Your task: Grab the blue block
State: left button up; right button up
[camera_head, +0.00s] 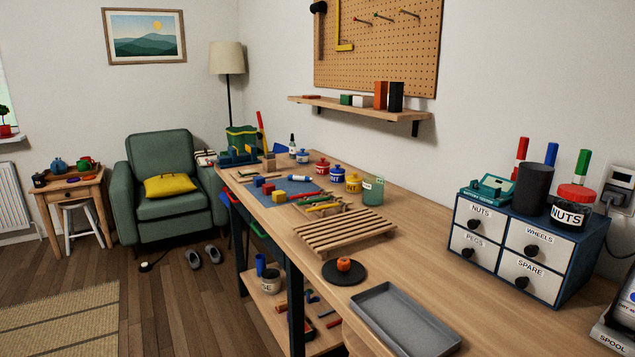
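A small blue block (258,181) lies on the far part of the wooden workbench, at the left edge of a blue mat (298,187). A red block (268,188) and yellow blocks (278,197) are close beside it, toward the camera. It is too small to tell whether they touch. Neither of my grippers shows in the head view.
A slatted wooden rack (345,231), a black round plate (345,272) with an orange object and a grey tray (404,320) lie nearer on the bench. Several paint jars (337,174) stand behind the mat. A drawer unit (525,240) stands at right.

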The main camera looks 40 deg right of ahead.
aim_at(258, 181)
jog(key=z, duration=0.55)
jog(key=i, duration=1.05)
